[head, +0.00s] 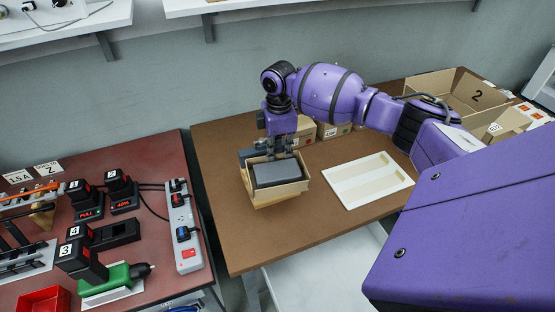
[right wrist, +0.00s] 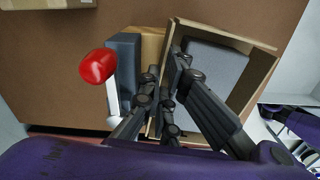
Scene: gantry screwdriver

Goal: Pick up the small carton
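The small carton (head: 282,194) is an open-topped tan box near the left end of the brown table, with a dark grey block (head: 277,173) inside. In the right wrist view the carton (right wrist: 259,70) shows at right, with the grey block filling much of it. My right gripper (head: 277,153) is at the carton's back edge, pointing down. In the right wrist view its fingers (right wrist: 164,72) are close to the carton's left wall, apparently one on each side. Whether they press on the wall is unclear. My left gripper is not in view.
A dark grey item (right wrist: 124,60) and a red rounded item (right wrist: 98,66) are beside the gripper. Small boxes (head: 334,130) stand behind it. A white-framed tray (head: 367,180) lies to the right, larger cartons (head: 440,82) farther back. The table's front is clear.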

